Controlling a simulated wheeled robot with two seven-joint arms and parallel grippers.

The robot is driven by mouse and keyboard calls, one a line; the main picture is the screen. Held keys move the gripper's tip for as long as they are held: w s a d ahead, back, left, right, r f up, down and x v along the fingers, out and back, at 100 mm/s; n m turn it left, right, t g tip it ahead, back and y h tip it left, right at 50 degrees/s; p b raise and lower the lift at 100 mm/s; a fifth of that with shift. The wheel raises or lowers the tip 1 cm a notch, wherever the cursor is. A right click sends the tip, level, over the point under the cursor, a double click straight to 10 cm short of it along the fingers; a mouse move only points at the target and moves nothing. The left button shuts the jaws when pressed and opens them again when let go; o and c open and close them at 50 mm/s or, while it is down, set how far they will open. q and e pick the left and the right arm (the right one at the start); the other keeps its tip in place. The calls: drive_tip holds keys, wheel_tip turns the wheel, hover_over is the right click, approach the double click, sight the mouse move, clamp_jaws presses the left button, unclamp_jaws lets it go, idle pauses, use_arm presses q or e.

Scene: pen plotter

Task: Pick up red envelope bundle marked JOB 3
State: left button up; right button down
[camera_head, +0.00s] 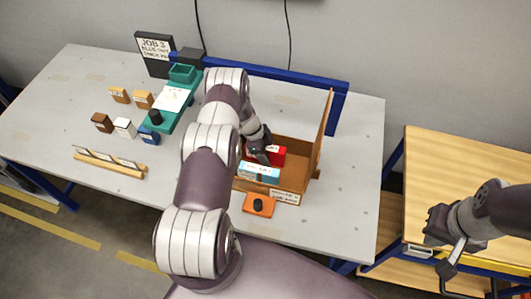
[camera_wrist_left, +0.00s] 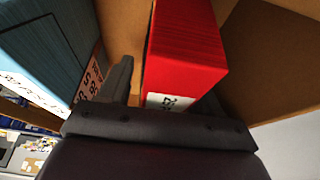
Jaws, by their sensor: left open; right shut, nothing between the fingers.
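The red envelope bundle (camera_head: 278,155) stands in the brown open box (camera_head: 324,135) on the grey table. In the left wrist view the red bundle (camera_wrist_left: 187,50) is close, with a white label partly hidden at its lower end. My left gripper (camera_head: 264,157) is open and down at the bundle. One finger shows left of the bundle, between it and the blue bundle; the other is mostly hidden behind the red bundle. I cannot tell whether either finger touches it. My right gripper (camera_head: 445,268) is shut and empty at the far right.
A blue bundle (camera_head: 258,172) stands beside the red one; it also shows in the left wrist view (camera_wrist_left: 45,45). An orange piece (camera_head: 259,204) lies before the box. A teal plotter (camera_head: 183,75), small blocks and a JOB 3 sign (camera_head: 154,52) stand left. A wooden table (camera_head: 470,165) is right.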

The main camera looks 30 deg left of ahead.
use_arm(q)
drive_tip(key=shift+f+b, duration=0.25)
drive_tip(key=shift+b, duration=0.15)
idle(0.4)
drive_tip(key=c, duration=1.1)
